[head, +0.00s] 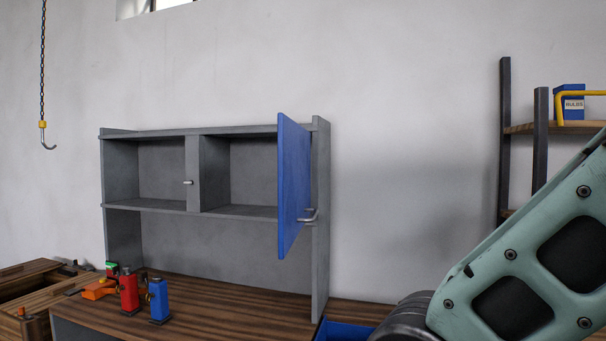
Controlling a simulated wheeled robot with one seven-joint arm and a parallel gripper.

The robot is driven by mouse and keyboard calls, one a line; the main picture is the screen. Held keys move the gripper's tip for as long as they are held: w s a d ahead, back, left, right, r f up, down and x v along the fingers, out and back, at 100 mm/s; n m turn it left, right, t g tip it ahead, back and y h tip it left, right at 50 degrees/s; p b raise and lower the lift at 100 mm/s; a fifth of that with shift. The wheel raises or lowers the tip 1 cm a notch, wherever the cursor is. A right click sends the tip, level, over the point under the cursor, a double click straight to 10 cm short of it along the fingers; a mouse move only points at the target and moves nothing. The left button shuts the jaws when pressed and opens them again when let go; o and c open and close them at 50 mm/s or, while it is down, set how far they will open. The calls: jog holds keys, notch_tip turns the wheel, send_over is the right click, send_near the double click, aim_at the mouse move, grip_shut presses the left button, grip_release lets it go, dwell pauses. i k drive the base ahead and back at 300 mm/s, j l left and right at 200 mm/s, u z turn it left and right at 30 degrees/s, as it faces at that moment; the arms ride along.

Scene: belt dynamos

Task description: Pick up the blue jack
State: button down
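The blue jack (159,301) stands upright on the wooden workbench top (240,312), near its front left part. A similar red jack (129,291) stands just to its left. The gripper is not visible in the head view. A pale green link of my arm fills the lower right, well to the right of the jacks.
A grey cabinet (321,200) stands at the back of the bench, its blue door (293,185) swung open. Orange and green items (98,291) sit left of the red jack. A wooden crate (30,290) is at far left. A hook (46,145) hangs on a chain. The bench right of the blue jack is clear.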

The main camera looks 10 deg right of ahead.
aim_at(159, 305)
jog(key=i+j+z, duration=0.15)
jog(key=i+j, duration=0.15)
jog(key=i+j+z, duration=0.15)
jog(key=i+j, duration=0.15)
jog(key=j, duration=0.2)
jog(key=i+j+z, duration=0.1)
jog(key=i+j, duration=0.15)
jog(key=j, duration=0.2)
jog(key=i+j+z, duration=0.15)
jog(key=j, duration=0.35)
jog(key=i+j+z, duration=0.15)
jog(key=i+j, duration=0.15)
jog(key=j, duration=0.2)
jog(key=i+j+z, duration=0.15)
jog(key=j, duration=0.4)
jog(key=i+j+z, duration=0.1)
jog(key=i+j, duration=0.15)
jog(key=j, duration=0.3)
jog(key=i+j+z, duration=0.15)
jog(key=j, duration=0.4)
